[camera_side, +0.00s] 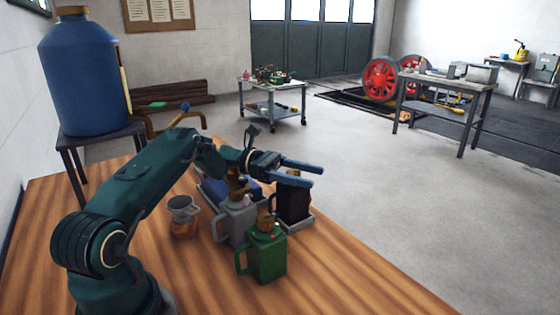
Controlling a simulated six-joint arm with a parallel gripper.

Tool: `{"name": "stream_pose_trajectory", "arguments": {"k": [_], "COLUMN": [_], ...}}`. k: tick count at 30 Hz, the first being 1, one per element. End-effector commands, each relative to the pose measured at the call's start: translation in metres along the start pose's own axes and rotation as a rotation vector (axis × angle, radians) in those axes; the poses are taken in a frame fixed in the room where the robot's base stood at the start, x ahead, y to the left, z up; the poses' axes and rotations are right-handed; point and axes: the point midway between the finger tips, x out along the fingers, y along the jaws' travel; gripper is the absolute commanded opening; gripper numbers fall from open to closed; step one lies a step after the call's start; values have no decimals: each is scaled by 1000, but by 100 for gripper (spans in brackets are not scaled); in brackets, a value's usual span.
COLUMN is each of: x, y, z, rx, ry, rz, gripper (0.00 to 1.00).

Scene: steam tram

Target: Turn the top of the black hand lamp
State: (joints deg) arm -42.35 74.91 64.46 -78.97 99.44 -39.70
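The black hand lamp (294,205) stands upright on a light grey tray (308,222) at the table's right side. Its top is mostly hidden behind my gripper. My gripper (316,175) is above the black lamp, with its two blue fingers spread apart and pointing right. Nothing shows between the fingertips. I cannot tell whether the fingers touch the lamp's top.
A grey lamp (238,222) and a green lamp (267,257) with brown tops stand close to the black one. A clear jug (183,217) and a blue object (213,191) are to the left. The wooden table (350,285) is clear at the front right.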

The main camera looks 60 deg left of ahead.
Motion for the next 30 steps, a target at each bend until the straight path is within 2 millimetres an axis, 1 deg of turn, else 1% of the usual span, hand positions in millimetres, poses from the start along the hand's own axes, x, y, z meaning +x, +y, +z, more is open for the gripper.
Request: {"name": "stream_pose_trajectory", "arguments": {"k": [10,13,16,21,25,30], "x": [-3,-12,-28,-43,-50,-52], "y": [0,1,1,1,0,0], "z": [0,-1,-1,0,0,0], "rx": [0,1,1,2,0,0], "ry": [1,1,2,0,1,1], "rz": [1,4,6,3,2,0], "gripper": [69,69,69,69,69,69]}}
